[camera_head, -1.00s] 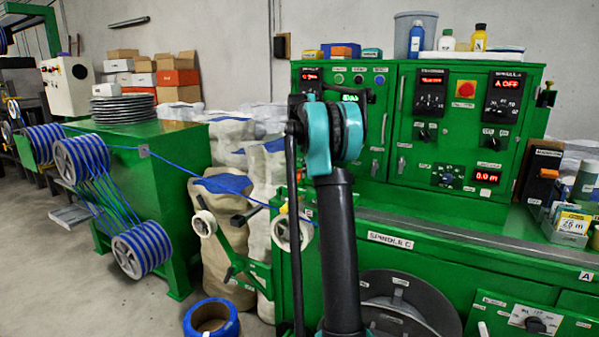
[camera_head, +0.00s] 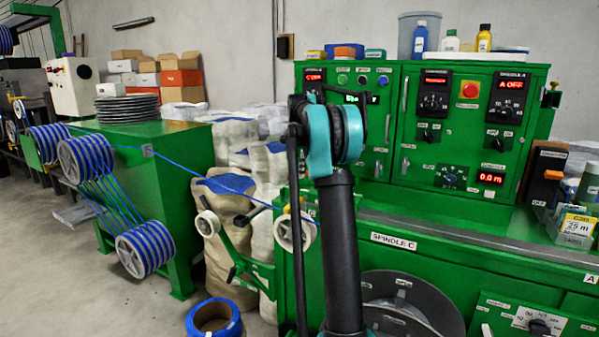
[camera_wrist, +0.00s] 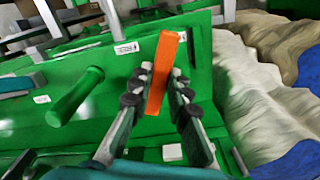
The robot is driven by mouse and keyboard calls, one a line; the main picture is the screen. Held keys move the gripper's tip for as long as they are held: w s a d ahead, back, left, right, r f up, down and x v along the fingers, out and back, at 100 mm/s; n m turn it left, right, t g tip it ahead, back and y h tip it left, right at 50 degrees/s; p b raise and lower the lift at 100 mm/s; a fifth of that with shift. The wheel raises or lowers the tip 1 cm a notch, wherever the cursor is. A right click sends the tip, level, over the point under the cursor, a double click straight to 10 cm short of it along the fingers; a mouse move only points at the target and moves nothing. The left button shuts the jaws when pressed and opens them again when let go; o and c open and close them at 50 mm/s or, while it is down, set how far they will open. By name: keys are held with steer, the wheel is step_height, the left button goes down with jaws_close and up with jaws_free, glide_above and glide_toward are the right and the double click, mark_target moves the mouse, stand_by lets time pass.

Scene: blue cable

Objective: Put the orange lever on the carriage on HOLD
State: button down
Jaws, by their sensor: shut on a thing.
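The orange lever (camera_wrist: 162,75) stands upright, slightly tilted, against the green carriage (camera_wrist: 88,130) in the wrist view. My gripper (camera_wrist: 157,88) is shut on it, with black pads on both sides of the lever. A white label (camera_wrist: 127,48) sits to the left of the lever's top, and another small one lies partly behind the lever; their text is too small to read. In the head view my arm covers my gripper. A small orange spot, perhaps the lever, shows beside my arm there.
A green handle (camera_wrist: 75,96) sticks out left of the lever. Pale sacks (camera_wrist: 245,85) stand close on the right. In the head view a blue cable (camera_head: 205,173) runs from spools (camera_head: 85,158) toward the machine (camera_head: 400,245). A blue ring (camera_head: 214,318) lies on the floor.

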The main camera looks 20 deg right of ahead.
steer(key=shift+w+m, duration=0.1)
steer(key=shift+m, duration=0.2)
steer(key=c, duration=1.4)
jaws_free()
steer(key=shift+c, duration=0.2)
steer(key=shift+r, duration=0.15)
step_height(320, 180, up, 12)
